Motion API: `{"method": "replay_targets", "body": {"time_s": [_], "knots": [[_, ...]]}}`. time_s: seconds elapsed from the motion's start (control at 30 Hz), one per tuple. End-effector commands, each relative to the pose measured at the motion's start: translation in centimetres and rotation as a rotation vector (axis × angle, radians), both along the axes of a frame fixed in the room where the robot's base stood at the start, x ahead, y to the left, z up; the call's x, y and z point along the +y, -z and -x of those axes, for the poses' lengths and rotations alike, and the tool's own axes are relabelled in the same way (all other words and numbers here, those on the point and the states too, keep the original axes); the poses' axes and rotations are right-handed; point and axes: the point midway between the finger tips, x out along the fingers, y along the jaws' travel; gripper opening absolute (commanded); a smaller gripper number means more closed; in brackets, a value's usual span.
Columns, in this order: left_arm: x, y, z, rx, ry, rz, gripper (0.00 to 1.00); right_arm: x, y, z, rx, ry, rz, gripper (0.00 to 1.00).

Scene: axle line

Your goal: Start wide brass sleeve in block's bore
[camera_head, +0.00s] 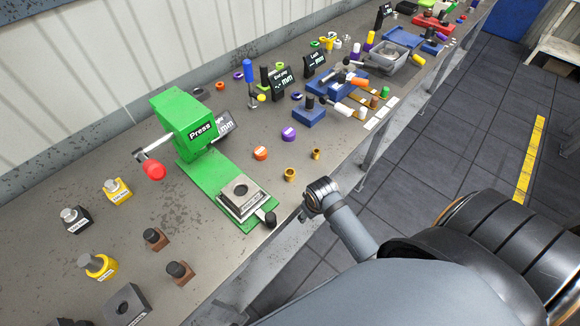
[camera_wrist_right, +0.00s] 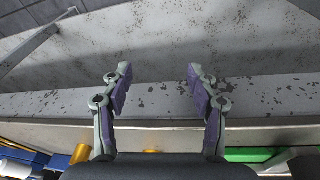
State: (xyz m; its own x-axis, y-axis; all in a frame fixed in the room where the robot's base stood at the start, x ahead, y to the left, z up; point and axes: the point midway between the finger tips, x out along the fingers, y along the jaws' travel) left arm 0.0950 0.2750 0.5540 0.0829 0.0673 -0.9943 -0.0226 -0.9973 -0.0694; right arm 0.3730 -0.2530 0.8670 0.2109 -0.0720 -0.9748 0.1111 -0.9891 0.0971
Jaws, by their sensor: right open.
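Two brass sleeves stand near the front edge of the bench. The wider brass sleeve (camera_head: 290,174) is nearer the press, and a narrower brass sleeve (camera_head: 316,154) stands to its right. A grey metal block (camera_head: 241,198) with a round bore lies on the green base of the press, left of the wide sleeve. My right arm reaches in from the right and ends by the bench edge, close to the wide sleeve. In the right wrist view my right gripper (camera_wrist_right: 158,80) is open, with nothing between its fingers. My left gripper is out of view.
The green press (camera_head: 184,124) with a red-knobbed lever stands behind the block. An orange ring (camera_head: 261,153) and a purple ring (camera_head: 289,133) lie behind the sleeves. A dark block (camera_head: 127,305) and several capped pieces stand at the left. Blue fixtures (camera_head: 309,116) are farther right.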

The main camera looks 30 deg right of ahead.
Motion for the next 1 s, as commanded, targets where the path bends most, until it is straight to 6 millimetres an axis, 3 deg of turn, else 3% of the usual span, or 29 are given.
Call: {"method": "replay_targets", "body": {"time_s": [0.03,0.2,0.37,0.7,0.83,1.0], "knots": [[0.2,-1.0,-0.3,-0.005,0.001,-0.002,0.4,0.1,-2.5,-0.1,-0.008,-0.004,0.001,0.6],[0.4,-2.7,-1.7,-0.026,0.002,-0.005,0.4,0.5,-8.9,-1.2,-0.006,-0.031,0.005,0.6],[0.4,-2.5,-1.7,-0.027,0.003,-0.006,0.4,0.4,-9.2,-4.5,0.052,-0.075,0.0,0.6],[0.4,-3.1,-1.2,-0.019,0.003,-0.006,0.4,0.5,-14.8,-12.1,0.18,-0.198,-0.03,0.6],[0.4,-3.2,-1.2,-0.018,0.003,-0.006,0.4,0.6,-16.7,-13.7,0.213,-0.236,-0.043,0.6],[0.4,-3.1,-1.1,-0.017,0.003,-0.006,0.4,0.6,-17.0,-13.9,0.223,-0.246,-0.046,0.6]]}}
